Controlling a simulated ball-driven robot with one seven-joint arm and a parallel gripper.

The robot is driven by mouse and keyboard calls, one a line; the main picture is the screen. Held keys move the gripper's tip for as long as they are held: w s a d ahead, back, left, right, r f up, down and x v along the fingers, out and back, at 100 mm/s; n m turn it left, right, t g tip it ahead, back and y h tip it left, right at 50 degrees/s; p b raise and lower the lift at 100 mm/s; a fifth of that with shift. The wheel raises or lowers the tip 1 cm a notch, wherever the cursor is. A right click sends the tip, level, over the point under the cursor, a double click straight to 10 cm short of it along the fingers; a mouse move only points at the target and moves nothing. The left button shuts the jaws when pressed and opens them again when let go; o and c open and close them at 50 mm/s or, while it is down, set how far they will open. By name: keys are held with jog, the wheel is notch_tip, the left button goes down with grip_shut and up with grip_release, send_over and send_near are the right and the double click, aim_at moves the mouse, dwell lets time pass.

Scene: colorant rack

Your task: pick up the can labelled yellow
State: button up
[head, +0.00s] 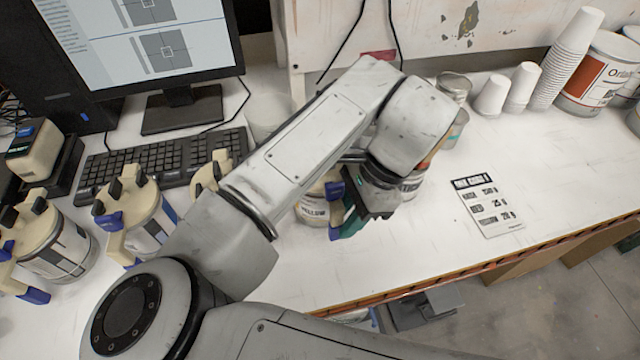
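The yellow can (313,211), a cream can whose label reads "YELLOW", stands on the white counter in the middle of the head view, partly hidden behind my arm. Blue parts show at its right side. My gripper (352,214) points down just right of the can, with its dark green fingers close to the blue parts. My arm and the gripper's own body hide the far finger and any contact. I cannot tell whether the fingers are open or shut on the can.
Another can (411,187) stands just behind my gripper, mostly hidden. Similar cream cans (137,222) stand at the left, near the keyboard (160,160). A paper card (487,206) lies at the right. White cups (568,60) stand at the back right. The counter's front edge is close.

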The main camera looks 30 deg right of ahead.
jog(key=shift+c, duration=0.4)
grip_shut()
jog(key=shift+r, duration=0.1)
dwell(0.8)
